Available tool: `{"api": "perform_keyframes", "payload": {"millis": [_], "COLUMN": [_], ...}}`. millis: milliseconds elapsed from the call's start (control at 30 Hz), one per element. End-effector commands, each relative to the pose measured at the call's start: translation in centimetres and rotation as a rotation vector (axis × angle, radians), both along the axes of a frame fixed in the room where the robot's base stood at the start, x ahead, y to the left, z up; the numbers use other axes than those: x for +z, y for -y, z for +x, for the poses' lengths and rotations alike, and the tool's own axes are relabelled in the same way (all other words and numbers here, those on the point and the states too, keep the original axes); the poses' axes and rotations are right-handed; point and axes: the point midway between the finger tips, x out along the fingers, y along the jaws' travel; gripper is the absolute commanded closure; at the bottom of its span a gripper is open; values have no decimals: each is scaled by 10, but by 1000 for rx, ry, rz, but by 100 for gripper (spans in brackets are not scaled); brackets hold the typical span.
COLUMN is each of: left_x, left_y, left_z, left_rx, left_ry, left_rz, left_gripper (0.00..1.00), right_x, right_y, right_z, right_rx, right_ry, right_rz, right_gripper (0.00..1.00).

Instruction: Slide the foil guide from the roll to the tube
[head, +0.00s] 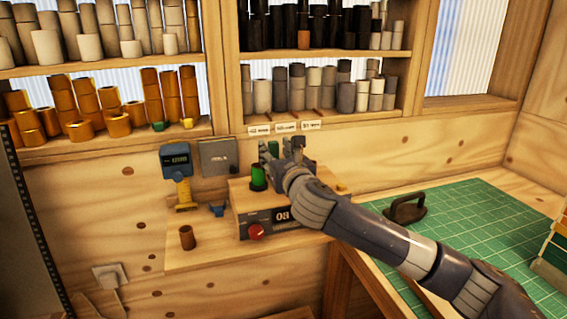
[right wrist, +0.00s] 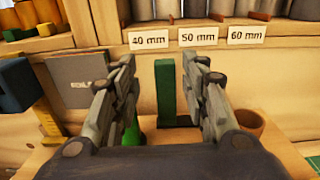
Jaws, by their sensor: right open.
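The wooden machine box (head: 240,204) has a dark display panel and a red knob. A bright green roll (head: 258,178) stands on its left side; only a bit of it shows behind the left finger in the right wrist view (right wrist: 132,135). A dark green upright plate (right wrist: 165,92), which looks like the foil guide, rises between my fingers, apart from both as far as I can see. A copper-brown tube (right wrist: 249,121) stands to the right, partly hidden by the right finger. My right gripper (head: 280,154) is open above the box. My left gripper is not in view.
A brown tube (head: 187,237) stands on the wooden ledge at left. A blue gauge (head: 175,160) and a grey booklet (head: 218,157) are on the back wall. Shelves above hold many rolls. The green mat (head: 460,225) at right is mostly clear, with a dark handled tool (head: 405,208).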

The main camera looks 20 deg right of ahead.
Motion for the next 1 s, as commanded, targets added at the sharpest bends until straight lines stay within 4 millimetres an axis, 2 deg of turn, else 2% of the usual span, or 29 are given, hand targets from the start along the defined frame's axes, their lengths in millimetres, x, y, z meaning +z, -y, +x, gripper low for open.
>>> {"api": "perform_keyframes", "payload": {"millis": [200, 433, 600, 1000], "left_x": [0, 0, 0, 0], "left_y": [1, 1, 1, 1], "left_z": [0, 0, 0, 0], "left_rx": [0, 0, 0, 0], "left_ry": [0, 0, 0, 1], "left_rz": [-1, -1, -1, -1], "left_gripper": [60, 60, 60, 60], "right_x": [0, 0, 0, 0], "right_y": [1, 1, 2, 1], "right_z": [-37, -65, -73, -74], "right_rx": [1, 2, 1, 1], "right_ry": [0, 1, 0, 0], "right_rz": [0, 0, 0, 0], "right_gripper": [59, 59, 59, 59]}}
